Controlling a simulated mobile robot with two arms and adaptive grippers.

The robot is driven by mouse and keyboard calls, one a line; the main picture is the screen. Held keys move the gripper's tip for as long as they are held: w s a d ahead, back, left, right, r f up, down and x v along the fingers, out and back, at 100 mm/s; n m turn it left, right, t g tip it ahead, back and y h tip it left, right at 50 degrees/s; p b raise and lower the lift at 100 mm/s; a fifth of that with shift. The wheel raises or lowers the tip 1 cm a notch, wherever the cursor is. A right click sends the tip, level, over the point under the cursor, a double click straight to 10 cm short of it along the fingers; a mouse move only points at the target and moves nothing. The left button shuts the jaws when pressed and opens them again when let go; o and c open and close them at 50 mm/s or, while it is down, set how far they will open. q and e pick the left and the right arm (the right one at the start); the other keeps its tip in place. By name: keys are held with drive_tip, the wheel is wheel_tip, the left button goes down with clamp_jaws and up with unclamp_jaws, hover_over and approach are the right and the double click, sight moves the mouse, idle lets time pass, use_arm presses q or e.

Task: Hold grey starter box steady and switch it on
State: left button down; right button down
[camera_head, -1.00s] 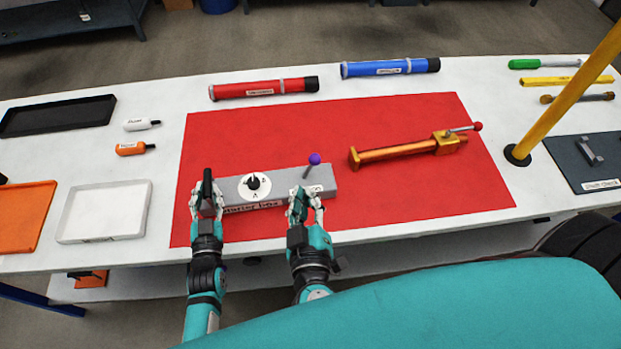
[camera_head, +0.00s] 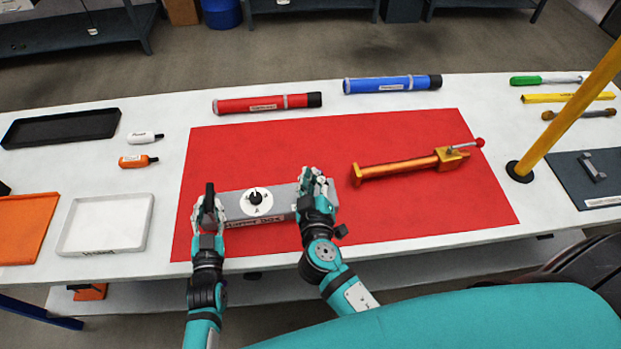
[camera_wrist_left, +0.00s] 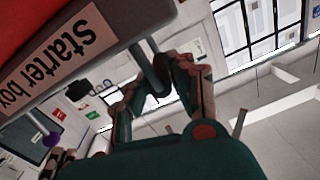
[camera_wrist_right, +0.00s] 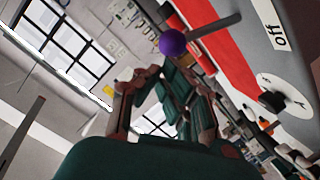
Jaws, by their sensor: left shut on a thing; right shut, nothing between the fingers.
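The grey starter box (camera_head: 240,236) lies on the red mat, its name label facing me. Its top has a white dial with a black knob (camera_head: 256,198). My left gripper (camera_head: 208,212) is shut on the dark handle (camera_head: 209,192) at the box's left end. My right gripper (camera_head: 316,182) is shut and empty at the box's right end. In the right wrist view, the lever's purple knob (camera_wrist_right: 172,42) is just beyond the fingertips, apparently not gripped, and an "off" label (camera_wrist_right: 278,36) shows near the lever. In the head view the right hand hides the lever.
An orange pump-like tool (camera_head: 405,166) lies right of the box on the red mat (camera_head: 450,205). Red (camera_head: 265,104) and blue (camera_head: 390,85) tubes lie behind. A yellow post (camera_head: 560,125) stands at right. A white tray (camera_head: 107,224) sits at left. Mat behind the box is clear.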

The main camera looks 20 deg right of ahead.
use_arm(q)
drive_tip(key=shift+f, duration=0.15)
drive_tip(key=shift+s, duration=0.1)
use_arm(e)
drive_tip(key=shift+d+f+m, duration=0.45)
drive_tip(key=shift+d+m, duration=0.05)
drive_tip(key=shift+d, duration=0.3)
use_arm(q)
drive_tip(key=shift+a, duration=0.1)
use_arm(e)
drive_tip(key=s+a+r, duration=0.2)
drive_tip(key=s, duration=0.3)
drive_tip(key=s+a+r, duration=0.3)
drive_tip(key=s, duration=0.3)
drive_tip(key=shift+s+r, duration=0.15)
